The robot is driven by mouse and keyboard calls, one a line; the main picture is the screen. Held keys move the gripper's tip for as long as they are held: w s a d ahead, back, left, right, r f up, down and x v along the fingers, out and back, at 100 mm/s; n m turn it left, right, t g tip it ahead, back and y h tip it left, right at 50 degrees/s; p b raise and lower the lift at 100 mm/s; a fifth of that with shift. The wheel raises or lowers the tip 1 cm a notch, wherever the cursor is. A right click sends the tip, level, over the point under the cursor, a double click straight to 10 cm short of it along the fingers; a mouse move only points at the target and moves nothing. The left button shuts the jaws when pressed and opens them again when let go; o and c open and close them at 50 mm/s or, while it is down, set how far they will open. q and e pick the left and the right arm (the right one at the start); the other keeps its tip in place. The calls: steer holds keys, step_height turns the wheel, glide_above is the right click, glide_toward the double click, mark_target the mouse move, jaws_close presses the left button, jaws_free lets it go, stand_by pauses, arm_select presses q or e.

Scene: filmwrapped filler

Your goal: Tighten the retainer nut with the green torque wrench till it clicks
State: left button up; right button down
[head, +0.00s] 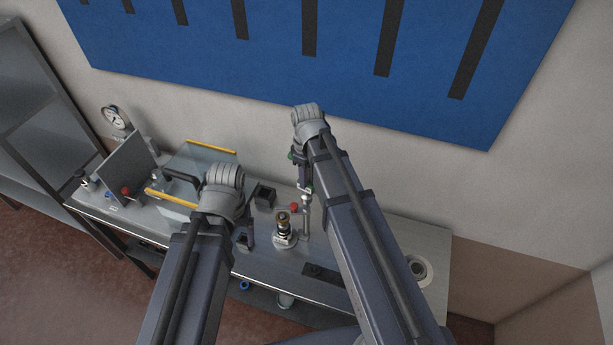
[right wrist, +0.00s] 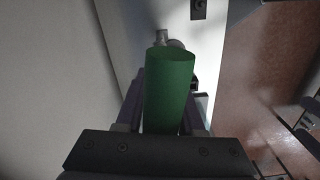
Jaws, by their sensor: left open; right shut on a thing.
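My right gripper (head: 301,174) is shut on the green torque wrench (head: 309,189), above the back part of the bench. In the right wrist view the green handle (right wrist: 170,92) lies between the fingers, with grey metal beyond its far end. In the head view a silver shaft runs down below the gripper; I cannot tell whether it all belongs to the wrench. A fixture with a brass-coloured top (head: 283,220), which looks like the retainer nut's place, stands just left of that shaft. My left gripper (head: 245,238) is open and empty to the left of this fixture, partly hidden by my forearm.
A clear guard box with yellow edges (head: 210,149), a grey panel (head: 127,168) and a pressure gauge (head: 114,117) stand at the left. A small black box (head: 264,195) is behind the left gripper. A round grey ring (head: 418,270) is at the bench's right end.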

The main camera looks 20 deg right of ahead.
steer(key=shift+f+b, duration=1.35)
steer(key=shift+f, duration=0.35)
steer(key=shift+f+b, duration=0.4)
steer(key=shift+b, duration=0.05)
steer(key=shift+f+b, duration=0.65)
steer(key=shift+f, duration=0.05)
steer(key=shift+r, duration=0.1)
steer(key=m, duration=0.3)
steer(key=shift+m, duration=0.3)
steer(key=shift+m, duration=1.4)
